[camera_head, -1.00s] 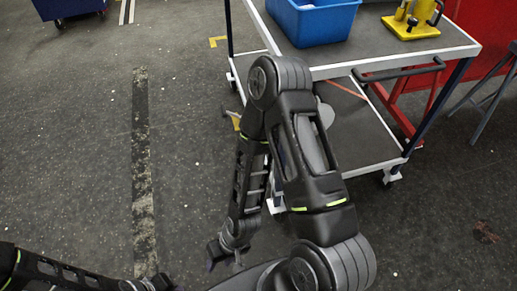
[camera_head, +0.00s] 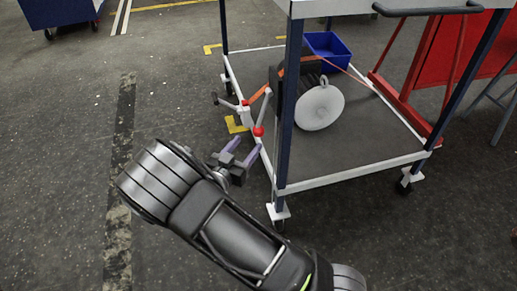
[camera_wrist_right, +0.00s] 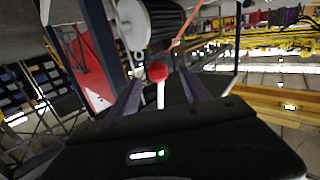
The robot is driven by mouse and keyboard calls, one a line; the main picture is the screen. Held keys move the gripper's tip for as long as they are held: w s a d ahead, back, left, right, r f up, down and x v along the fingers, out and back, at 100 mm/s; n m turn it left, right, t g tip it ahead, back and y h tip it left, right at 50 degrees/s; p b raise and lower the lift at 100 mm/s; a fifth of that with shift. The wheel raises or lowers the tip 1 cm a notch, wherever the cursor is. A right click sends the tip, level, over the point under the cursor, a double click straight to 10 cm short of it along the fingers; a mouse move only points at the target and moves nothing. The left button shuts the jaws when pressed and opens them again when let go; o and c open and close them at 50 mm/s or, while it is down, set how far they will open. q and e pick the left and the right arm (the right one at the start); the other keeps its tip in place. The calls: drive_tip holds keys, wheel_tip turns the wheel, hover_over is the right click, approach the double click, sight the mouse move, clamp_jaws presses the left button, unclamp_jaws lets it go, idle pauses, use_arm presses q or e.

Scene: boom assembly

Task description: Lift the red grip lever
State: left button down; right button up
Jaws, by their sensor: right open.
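The red grip lever, a red ball knob (camera_head: 258,132) on a pale stem, is at the left edge of the cart's lower shelf. My right gripper (camera_head: 246,145) is open just below and left of the knob. In the right wrist view, the red knob (camera_wrist_right: 158,71) and its white stem show between the two spread purple fingers of my right gripper (camera_wrist_right: 160,88). Whether the fingers touch the stem cannot be told. A second, smaller red tip (camera_head: 245,103) shows just above the knob. My left gripper is out of view.
The cart's shelf (camera_head: 350,150) holds a dark device with a round white disc (camera_head: 320,107) and a blue bin (camera_head: 328,50). A dark blue cart post (camera_head: 289,110) stands right of the lever. Floor to the left is clear.

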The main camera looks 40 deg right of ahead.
sight(256, 132)
drive_tip(key=shift+r+m+h, duration=0.3)
drive_tip(key=shift+h, duration=0.1)
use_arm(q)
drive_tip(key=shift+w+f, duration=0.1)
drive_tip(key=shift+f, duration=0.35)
use_arm(e)
drive_tip(key=shift+s+r, duration=0.1)
drive_tip(key=shift+r, duration=0.25)
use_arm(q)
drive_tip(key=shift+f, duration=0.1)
use_arm(e)
drive_tip(key=shift+d, duration=0.1)
drive_tip(key=b+x, duration=0.2)
drive_tip(key=x, duration=0.4)
drive_tip(key=shift+d+f, duration=0.15)
drive_tip(key=shift+f, duration=0.05)
drive_tip(key=shift+w+d+r, duration=0.1)
drive_tip(key=shift+w+d, duration=0.25)
drive_tip(key=shift+d, duration=0.25)
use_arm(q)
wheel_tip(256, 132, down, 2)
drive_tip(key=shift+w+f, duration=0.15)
use_arm(e)
clamp_jaws()
